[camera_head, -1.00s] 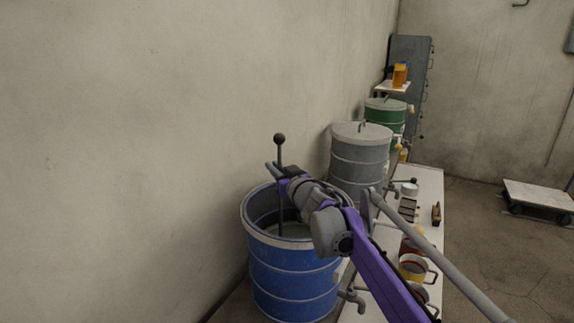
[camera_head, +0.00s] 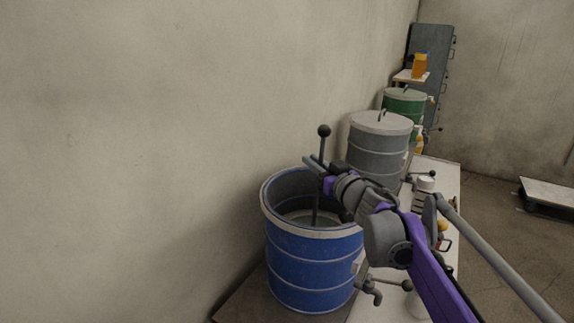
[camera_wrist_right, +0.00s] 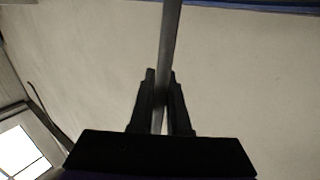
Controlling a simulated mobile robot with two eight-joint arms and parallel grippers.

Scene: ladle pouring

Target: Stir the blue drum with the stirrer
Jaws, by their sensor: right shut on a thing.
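The blue drum (camera_head: 312,262) stands open at the lower middle of the head view, with greyish contents partly visible inside. The stirrer (camera_head: 323,145) is a thin dark rod with a round knob on top, standing nearly upright with its lower part inside the drum. My right gripper (camera_head: 316,165) is over the drum's opening and shut on the stirrer's rod below the knob. In the right wrist view the rod (camera_wrist_right: 170,45) runs between the two dark fingers (camera_wrist_right: 161,90). The stirrer's lower end is hidden. My left gripper is in neither view.
A grey lidded drum (camera_head: 380,148) and a green drum (camera_head: 404,103) stand behind, along a light bench (camera_head: 448,180). A tap with a lever (camera_head: 370,287) is beside the blue drum. A bare wall is on the left. A low trolley (camera_head: 547,193) stands on the floor at right.

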